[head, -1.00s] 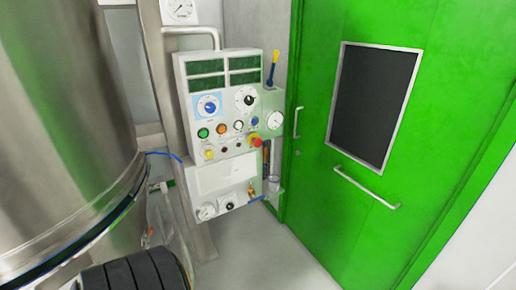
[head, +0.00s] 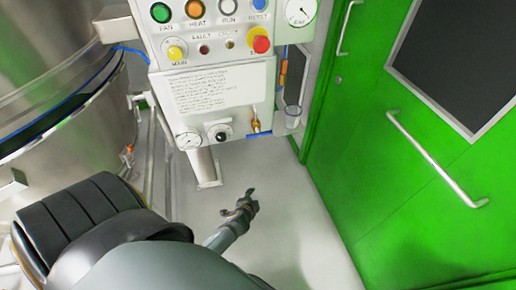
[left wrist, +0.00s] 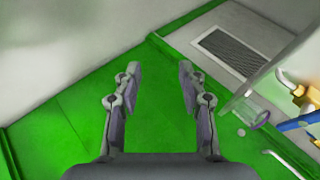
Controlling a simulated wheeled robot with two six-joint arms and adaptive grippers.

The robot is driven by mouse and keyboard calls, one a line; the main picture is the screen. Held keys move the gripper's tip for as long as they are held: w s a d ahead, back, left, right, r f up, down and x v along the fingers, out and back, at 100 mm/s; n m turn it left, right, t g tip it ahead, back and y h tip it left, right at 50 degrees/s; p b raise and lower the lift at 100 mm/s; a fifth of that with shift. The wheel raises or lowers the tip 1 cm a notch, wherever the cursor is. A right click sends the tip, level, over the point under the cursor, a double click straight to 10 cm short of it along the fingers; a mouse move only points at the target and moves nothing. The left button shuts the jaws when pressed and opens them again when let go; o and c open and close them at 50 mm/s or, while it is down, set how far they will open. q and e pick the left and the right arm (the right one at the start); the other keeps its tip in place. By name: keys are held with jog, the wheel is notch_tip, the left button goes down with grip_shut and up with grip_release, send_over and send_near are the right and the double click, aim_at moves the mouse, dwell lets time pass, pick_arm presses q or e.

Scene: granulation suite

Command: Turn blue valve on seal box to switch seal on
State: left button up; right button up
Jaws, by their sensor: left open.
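The blue valve handle (head: 259,136) sits under a brass fitting (head: 256,121) at the lower right corner of the white panel box. A brass fitting with a blue handle (left wrist: 300,122) also shows at the right edge of the left wrist view. The lower box section (head: 204,134) carries a gauge (head: 188,140) and a black knob (head: 219,134). My left gripper (head: 252,199) is open and empty, below the valve in the head view and apart from it. Its two spread fingers show in the left wrist view (left wrist: 158,78). My right gripper is out of view.
Above are coloured buttons, including a red emergency knob (head: 261,44), and a white label plate (head: 203,92). A clear cup (head: 293,116) hangs right of the valve. A green door (head: 370,150) stands at right, a steel vessel (head: 60,80) at left. The floor between is clear.

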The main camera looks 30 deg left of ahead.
pick_arm(q)
jog(key=w+a+r+m+t+y+b, duration=0.2)
jog(key=w+r+t+b, duration=0.2)
jog(key=w+r+b, duration=0.3)
jog(key=m+t+y+b, duration=0.2)
jog(key=t+y+b, duration=0.1)
jog(key=b, duration=0.1)
send_near(259, 136)
jog(key=x, duration=1)
jog(key=shift+w+a, duration=0.2)
jog(key=shift+w, duration=0.15)
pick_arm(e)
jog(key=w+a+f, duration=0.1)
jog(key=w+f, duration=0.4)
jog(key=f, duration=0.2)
pick_arm(q)
jog(key=shift+c, duration=0.4)
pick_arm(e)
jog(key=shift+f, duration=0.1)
pick_arm(q)
grip_shut()
